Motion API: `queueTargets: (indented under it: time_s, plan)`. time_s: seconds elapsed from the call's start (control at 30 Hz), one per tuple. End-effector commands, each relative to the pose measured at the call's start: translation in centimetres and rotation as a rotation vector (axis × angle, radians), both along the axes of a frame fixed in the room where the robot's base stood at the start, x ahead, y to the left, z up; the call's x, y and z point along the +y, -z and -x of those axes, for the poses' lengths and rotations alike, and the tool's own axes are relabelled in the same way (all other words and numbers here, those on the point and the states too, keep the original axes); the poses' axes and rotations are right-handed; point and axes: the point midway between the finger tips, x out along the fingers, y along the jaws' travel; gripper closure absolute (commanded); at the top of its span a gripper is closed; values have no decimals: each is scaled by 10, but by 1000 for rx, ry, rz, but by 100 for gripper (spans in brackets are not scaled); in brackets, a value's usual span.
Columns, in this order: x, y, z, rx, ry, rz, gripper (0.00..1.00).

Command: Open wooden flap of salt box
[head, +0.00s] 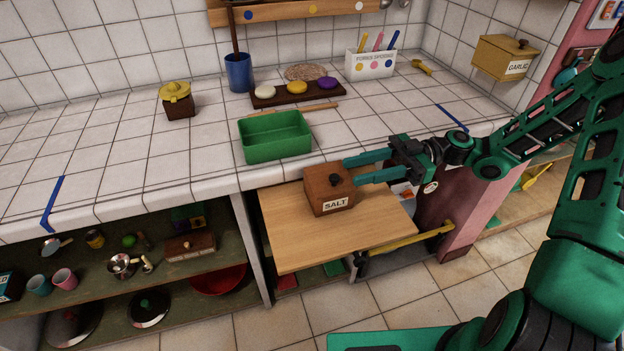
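The salt box (329,194) is a small brown wooden box with a white SALT label on its front. Its wooden flap (328,177) lies shut on top and carries a dark round knob (335,180). The box stands on a light wooden board (292,233) below the counter's front edge. My gripper (348,172) is open, its two teal fingers pointing left. The fingers lie at the right and back of the box, near the flap. I cannot tell whether either finger touches it.
A green bin (274,140) stands on the tiled counter (120,160) behind the box. A GARLIC box (505,58) hangs at the right. The board is bare around the salt box.

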Motion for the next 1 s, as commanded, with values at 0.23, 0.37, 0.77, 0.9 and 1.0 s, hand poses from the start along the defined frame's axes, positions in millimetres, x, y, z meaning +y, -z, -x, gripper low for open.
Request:
queueTargets:
  time_s: [0.23,0.37,0.77,0.9,1.0]
  plan:
    - [16,1,8,6,-1,-5,64]
    - [38,1,14,5,0,-4,64]
    - [92,1,29,5,2,-2,64]
    - [98,1,31,4,3,-2,64]
    - [99,1,31,4,3,-2,64]
